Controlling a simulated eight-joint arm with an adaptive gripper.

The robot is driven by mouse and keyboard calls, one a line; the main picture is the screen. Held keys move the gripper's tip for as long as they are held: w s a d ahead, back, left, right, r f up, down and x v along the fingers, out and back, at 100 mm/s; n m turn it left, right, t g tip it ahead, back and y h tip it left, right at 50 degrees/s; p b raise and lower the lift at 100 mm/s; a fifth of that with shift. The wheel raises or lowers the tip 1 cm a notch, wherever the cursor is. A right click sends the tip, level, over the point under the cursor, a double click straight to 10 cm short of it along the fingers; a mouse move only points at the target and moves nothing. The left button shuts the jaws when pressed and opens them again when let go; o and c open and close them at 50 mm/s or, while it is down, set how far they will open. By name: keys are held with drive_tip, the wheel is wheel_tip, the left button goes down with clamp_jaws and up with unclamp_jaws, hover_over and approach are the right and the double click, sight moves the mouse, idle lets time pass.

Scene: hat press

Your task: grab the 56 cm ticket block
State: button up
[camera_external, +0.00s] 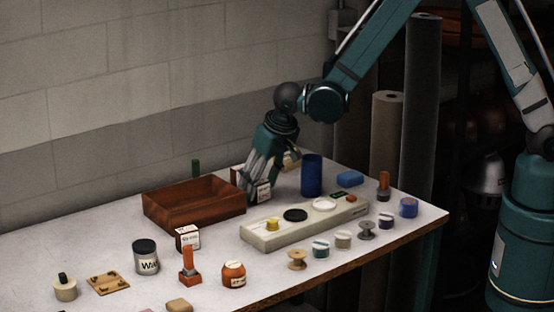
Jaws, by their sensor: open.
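My gripper (253,193) is open and points down just right of the wooden tray, low over the table. A small white block with a dark printed label (264,190) stands right beside its fingers. The fingers cover part of this block, and I cannot tell whether they touch it. A similar white block with printing (187,238) stands in front of the tray. A third small block (235,173) shows partly behind the gripper. The printing is too small to read, so I cannot tell which block is marked 56 cm.
The open wooden tray (163,214) is left of the gripper. A pale long base with round pads (330,219) lies in front and right, with a blue cylinder (312,175) behind it. Jars, spools and stamps line the front edge.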

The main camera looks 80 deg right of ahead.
sight(260, 181)
drive_tip(key=shift+c, duration=0.4)
drive_tip(key=c, duration=0.9)
drive_tip(key=shift+r+p, duration=0.45)
drive_tip(key=shift+r, duration=4.55)
